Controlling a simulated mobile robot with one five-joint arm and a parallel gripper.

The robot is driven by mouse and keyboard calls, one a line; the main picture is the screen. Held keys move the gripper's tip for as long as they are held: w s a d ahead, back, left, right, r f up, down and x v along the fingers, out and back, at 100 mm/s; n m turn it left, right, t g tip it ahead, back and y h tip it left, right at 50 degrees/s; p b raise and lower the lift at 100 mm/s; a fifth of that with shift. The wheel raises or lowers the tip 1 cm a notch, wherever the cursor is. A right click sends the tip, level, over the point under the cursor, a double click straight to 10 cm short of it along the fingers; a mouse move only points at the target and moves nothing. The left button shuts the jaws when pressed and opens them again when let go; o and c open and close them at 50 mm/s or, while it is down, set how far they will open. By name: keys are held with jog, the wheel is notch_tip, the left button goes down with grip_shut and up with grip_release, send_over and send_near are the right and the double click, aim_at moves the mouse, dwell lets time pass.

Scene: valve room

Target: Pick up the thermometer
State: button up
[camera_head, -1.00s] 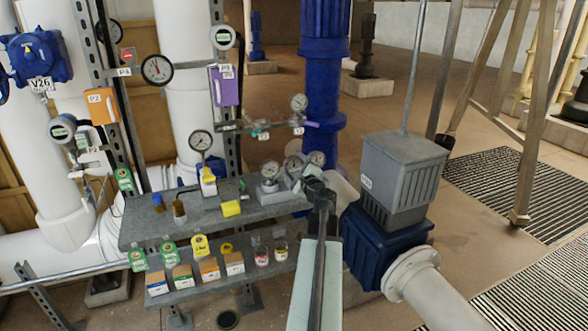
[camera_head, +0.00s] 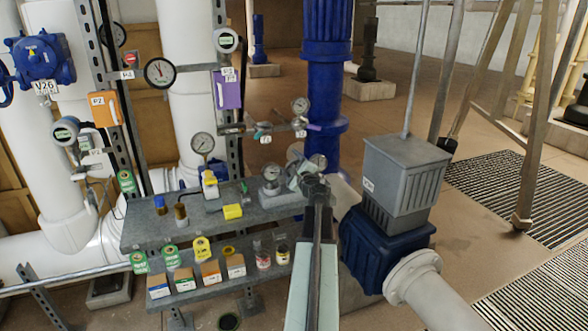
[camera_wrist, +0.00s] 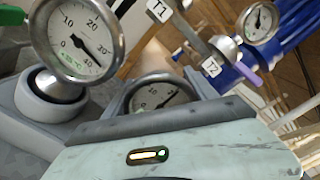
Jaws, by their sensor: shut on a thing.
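A round-dial thermometer (camera_head: 318,161) with a metal rim shows right at the tip of my gripper (camera_head: 314,184). Its white dial (camera_wrist: 160,96) shows in the wrist view just behind the dark edge of my gripper, which hides the lower half. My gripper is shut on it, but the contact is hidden. Another dial marked in °C (camera_wrist: 80,38) stands close on the left in the wrist view, on a grey round base. It also shows in the head view (camera_head: 271,171), on the right end of the upper shelf.
Several boxes and bottles stand on the shelf below. A grey-and-blue valve actuator (camera_head: 405,175) stands close right of my arm. A blue pipe (camera_head: 322,80) rises behind.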

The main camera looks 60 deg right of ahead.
notch_tip(320, 180, up, 10)
jog(key=p, duration=1)
jog(key=o, duration=0.5)
jog(key=shift+c, duration=1.5)
jog(key=shift+f, duration=0.1)
